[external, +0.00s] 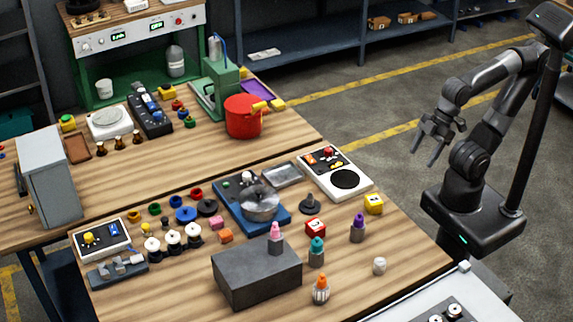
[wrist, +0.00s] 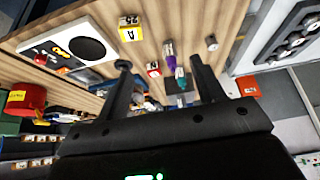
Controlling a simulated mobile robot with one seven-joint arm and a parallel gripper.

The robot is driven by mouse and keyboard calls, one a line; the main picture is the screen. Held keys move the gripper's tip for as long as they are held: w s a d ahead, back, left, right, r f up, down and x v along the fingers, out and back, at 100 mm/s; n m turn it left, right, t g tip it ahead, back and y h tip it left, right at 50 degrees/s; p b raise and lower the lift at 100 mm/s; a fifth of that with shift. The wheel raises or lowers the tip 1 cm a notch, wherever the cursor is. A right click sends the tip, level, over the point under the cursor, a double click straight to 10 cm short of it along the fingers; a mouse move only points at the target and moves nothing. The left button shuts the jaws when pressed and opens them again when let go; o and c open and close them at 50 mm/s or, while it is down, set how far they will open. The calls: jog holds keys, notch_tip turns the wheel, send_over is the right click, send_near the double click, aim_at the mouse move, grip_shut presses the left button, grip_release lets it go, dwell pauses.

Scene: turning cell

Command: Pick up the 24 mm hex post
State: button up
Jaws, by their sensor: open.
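My gripper (external: 424,152) is open and empty, raised beside the table's right side, well away from the parts. Its two fingers (wrist: 159,64) frame the table in the wrist view. No size marking is legible, so I cannot tell which part is the 24 mm hex post. Small upright posts stand at the near right: a purple-topped one (external: 357,228), a teal-topped one (external: 316,252), an orange-topped one (external: 320,291) and a short pale one (external: 379,266). A pink-topped post (external: 276,239) stands on or behind the dark grey block (external: 255,278). The wrist view shows the purple (wrist: 168,55) and pale (wrist: 212,43) ones.
A yellow lettered cube (external: 374,204) and a red numbered cube (external: 315,227) stand near the posts. A white panel (external: 336,174) and a blue-based device (external: 251,204) lie behind. Floor (external: 385,170) is clear between my arm and the table. A pale surface (external: 430,298) adjoins the near edge.

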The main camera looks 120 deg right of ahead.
dwell(0.3)
jog(key=w+r+g, duration=0.2)
jog(key=w+r, duration=0.2)
jog(key=w, duration=0.7)
jog(key=n+g, duration=0.2)
jog(key=g, duration=0.2)
send_over(317, 245)
jog(key=f, duration=1)
jog(key=shift+s+f, duration=0.25)
jog(key=shift+f, duration=0.15)
jog(key=shift+w+f, duration=0.15)
jog(key=shift+f, duration=0.15)
notch_tip(317, 245, down, 5)
jog(key=shift+f, duration=0.1)
jog(key=shift+s+d+f, duration=0.1)
jog(key=shift+d+f, duration=0.05)
jog(key=shift+f, duration=0.75)
jog(key=shift+s+d+f, duration=0.1)
jog(key=shift+d+f, duration=0.05)
jog(key=shift+f, duration=0.75)
jog(key=shift+d+f, duration=0.15)
jog(key=shift+f, duration=0.75)
